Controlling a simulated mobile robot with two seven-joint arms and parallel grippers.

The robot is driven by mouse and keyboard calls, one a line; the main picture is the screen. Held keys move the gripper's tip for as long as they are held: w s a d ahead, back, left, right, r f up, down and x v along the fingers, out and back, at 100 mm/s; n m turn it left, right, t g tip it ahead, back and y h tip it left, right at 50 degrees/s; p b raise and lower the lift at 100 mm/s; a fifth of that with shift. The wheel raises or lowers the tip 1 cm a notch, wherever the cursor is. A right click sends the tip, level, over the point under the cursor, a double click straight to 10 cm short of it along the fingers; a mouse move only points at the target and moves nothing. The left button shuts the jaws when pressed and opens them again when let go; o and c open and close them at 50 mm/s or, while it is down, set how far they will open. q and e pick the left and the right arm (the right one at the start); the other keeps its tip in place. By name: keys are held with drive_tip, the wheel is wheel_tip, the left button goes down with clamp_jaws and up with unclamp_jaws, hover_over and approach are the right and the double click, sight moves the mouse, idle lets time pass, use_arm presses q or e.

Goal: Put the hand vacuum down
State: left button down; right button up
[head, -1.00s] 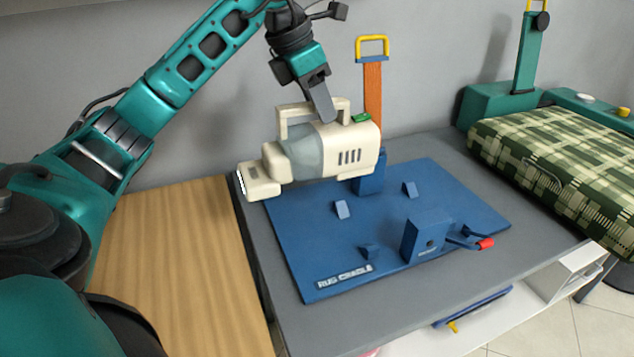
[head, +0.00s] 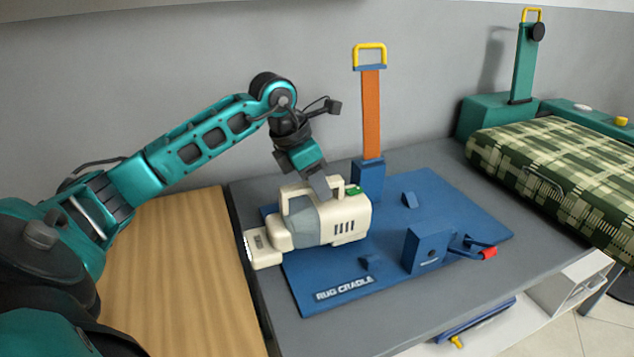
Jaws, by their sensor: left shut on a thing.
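The cream hand vacuum (head: 335,222) has a grey clear middle, a green button and a top handle. It is low over the left part of the blue board marked "RUG CRADLE" (head: 450,200), its nozzle pointing left past the board's edge. I cannot tell whether it touches the board. My left gripper (head: 326,187) is shut on the vacuum's handle from above; its fingertips are partly hidden. My right gripper is out of view.
An orange post with a yellow handle (head: 371,110) stands at the board's back. A blue block (head: 425,248) with a red-tipped lever (head: 488,253) is at the front right. A wooden top (head: 180,270) lies left. A plaid padded board (head: 560,175) is at the right.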

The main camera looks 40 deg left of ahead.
use_arm(q)
drive_tip(key=shift+r, duration=0.1)
drive_tip(key=shift+f+b, duration=0.35)
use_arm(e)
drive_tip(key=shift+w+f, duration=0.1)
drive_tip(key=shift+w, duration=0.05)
use_arm(q)
drive_tip(key=c, duration=1.2)
unclamp_jaws()
drive_tip(key=shift+f, duration=0.1)
drive_tip(key=shift+c, duration=0.2)
drive_tip(key=o, duration=0.5)
drive_tip(key=shift+c, duration=0.2)
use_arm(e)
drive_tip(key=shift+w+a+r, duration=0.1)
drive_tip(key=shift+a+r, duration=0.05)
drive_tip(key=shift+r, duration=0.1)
use_arm(q)
drive_tip(key=shift+r, duration=0.35)
drive_tip(key=p+v, duration=0.1)
drive_tip(key=v, duration=1.1)
drive_tip(key=shift+p, duration=0.35)
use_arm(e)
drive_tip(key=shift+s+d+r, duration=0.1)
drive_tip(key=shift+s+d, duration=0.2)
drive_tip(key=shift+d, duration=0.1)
